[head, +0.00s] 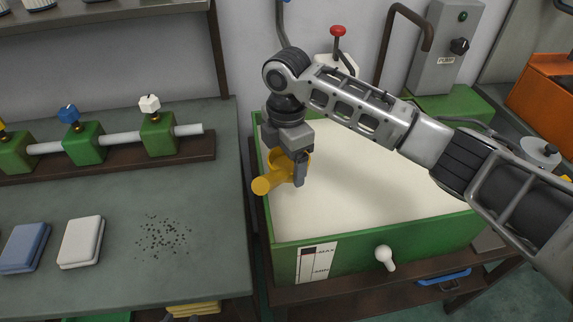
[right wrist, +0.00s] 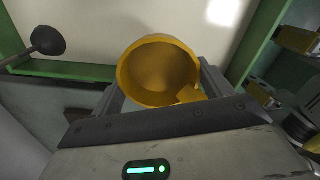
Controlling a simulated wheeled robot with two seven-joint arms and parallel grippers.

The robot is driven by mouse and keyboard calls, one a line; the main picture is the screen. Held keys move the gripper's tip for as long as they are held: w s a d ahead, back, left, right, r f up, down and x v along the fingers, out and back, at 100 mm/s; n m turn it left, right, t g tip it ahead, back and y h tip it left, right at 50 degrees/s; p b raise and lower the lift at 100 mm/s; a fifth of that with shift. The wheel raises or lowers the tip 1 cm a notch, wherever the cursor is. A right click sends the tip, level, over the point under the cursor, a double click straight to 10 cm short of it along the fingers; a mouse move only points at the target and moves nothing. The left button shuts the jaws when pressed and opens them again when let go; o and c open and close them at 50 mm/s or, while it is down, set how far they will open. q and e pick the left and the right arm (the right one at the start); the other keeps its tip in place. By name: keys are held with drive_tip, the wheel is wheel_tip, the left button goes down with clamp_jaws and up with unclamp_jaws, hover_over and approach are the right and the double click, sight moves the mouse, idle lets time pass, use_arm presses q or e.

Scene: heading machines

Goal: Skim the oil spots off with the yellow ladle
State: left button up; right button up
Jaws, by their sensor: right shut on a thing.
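The yellow ladle (head: 266,184) is held at the left side of the green tank (head: 350,262), near its left wall; I cannot tell whether it touches the liquid. My right gripper (head: 299,168) is shut on the ladle, with its arm reaching across the tank from the right. In the right wrist view the ladle's round cup (right wrist: 158,72) sits between the fingers and looks empty. The tank holds a pale cream liquid (head: 385,195). I make out no oil spots on the part that shows; the arm hides some of it. My left gripper is not in view.
A workbench (head: 205,260) on the left carries green valve blocks on a pipe (head: 110,138), a blue pad (head: 24,247), a white pad (head: 81,242) and scattered dark specks (head: 163,236). A white knob (head: 385,257) sticks out of the tank's front. A grey control box (head: 443,45) stands behind.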

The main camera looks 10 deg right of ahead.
drive_tip(key=shift+r, duration=1.7)
drive_tip(key=m, duration=0.1)
drive_tip(key=s+d+m, duration=0.1)
drive_tip(key=shift+d+r+m, duration=0.1)
drive_tip(key=shift+d+m, duration=0.05)
drive_tip(key=shift+m, duration=0.25)
drive_tip(key=s+d+m, duration=0.3)
drive_tip(key=s+m, duration=0.2)
drive_tip(key=m, duration=0.4)
drive_tip(key=s+d+r+m, duration=0.1)
drive_tip(key=s+d+m, duration=0.3)
drive_tip(key=m, duration=0.5)
drive_tip(key=shift+s+m, duration=0.3)
drive_tip(key=shift+s, duration=0.25)
